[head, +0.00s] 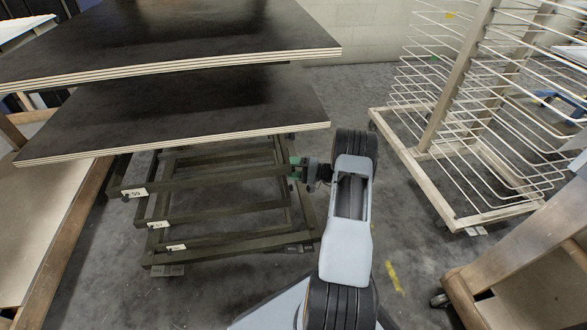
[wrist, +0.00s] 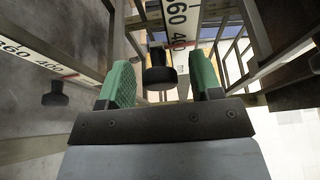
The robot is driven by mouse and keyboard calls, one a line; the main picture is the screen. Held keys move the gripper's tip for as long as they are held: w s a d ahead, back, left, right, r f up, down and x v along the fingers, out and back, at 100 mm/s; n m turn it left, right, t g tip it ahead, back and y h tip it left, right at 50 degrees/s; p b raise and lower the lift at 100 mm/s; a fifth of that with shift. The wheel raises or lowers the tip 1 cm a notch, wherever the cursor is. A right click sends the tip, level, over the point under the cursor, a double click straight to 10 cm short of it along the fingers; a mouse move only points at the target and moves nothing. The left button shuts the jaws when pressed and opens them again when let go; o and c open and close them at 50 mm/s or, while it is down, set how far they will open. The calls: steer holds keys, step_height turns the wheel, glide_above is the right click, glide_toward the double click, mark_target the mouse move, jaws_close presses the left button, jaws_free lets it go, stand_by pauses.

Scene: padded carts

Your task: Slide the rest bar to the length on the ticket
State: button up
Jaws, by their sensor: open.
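The padded cart's dark metal frame (head: 225,205) stands under dark boards, with several parallel bars. Small white number labels (head: 134,193) sit on the bars' left ends; they are too small to read surely. In the wrist view a white scale strip (wrist: 180,17) shows a 360 mark and a red line, and a black knob (wrist: 160,74) sits below it. My gripper (head: 298,169) is at the frame's right side. In the wrist view my gripper (wrist: 162,84) is open, green pads on either side of the knob; I cannot tell whether they touch it. I cannot tell which bar is the rest bar.
Another scale strip (wrist: 38,62) and knob (wrist: 55,94) show at the wrist view's left. Two stacked dark boards (head: 190,115) overhang the frame. A wire rack cart (head: 440,165) stands right, a wooden cart (head: 530,255) at lower right. Grey floor lies between.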

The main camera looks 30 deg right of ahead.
steer(key=p+v, duration=0.2)
steer(key=v, duration=1.2)
steer(key=shift+p, duration=0.35)
steer(key=shift+r, duration=0.15)
